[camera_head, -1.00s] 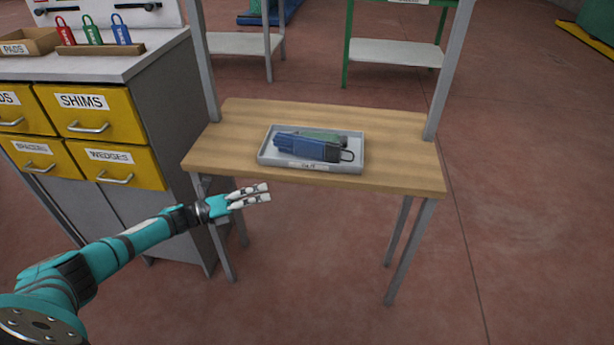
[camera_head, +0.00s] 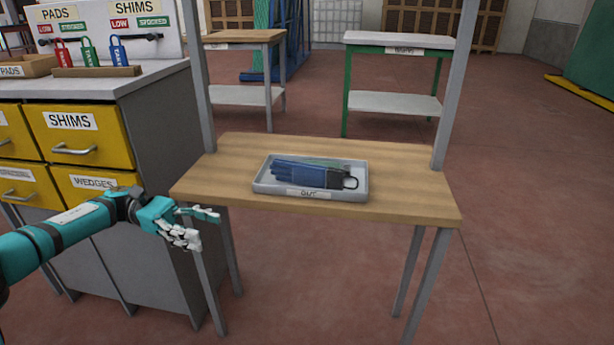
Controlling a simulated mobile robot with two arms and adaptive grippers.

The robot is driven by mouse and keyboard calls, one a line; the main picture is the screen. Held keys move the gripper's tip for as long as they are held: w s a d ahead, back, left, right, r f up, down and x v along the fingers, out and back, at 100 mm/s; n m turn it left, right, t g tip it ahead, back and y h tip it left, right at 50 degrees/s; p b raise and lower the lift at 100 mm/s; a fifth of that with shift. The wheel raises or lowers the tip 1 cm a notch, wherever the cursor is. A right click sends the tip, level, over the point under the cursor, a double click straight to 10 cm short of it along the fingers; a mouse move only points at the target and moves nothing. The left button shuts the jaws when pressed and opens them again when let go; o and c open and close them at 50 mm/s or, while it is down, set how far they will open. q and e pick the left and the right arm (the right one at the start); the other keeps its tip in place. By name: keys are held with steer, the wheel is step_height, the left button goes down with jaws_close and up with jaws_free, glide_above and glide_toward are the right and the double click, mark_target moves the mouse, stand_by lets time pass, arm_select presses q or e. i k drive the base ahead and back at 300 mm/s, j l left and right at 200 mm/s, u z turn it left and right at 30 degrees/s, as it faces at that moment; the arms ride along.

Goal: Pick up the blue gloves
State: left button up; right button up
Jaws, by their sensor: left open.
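The blue gloves (camera_head: 298,173) lie in a grey tray (camera_head: 262,186) on the wooden table. They have a dark cuff with a black loop at the right end. Something green shows behind them in the tray, partly hidden by them. The tray's front label seems to read "OUT". My left gripper (camera_head: 199,227) is open and empty, in front of the table's left front corner, to the left of and apart from the tray. My right gripper is not in view.
The wooden table (camera_head: 412,193) has bare room on both sides of the tray and grey uprights at its back corners. A grey cabinet with yellow drawers (camera_head: 78,134) stands close on the left. A green-legged table (camera_head: 398,42) stands behind.

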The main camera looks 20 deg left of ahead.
mark_target(297, 173)
steer(key=i+j, duration=0.15)
steer(key=i, duration=0.3)
steer(key=i+j, duration=0.2)
steer(key=i, duration=0.25)
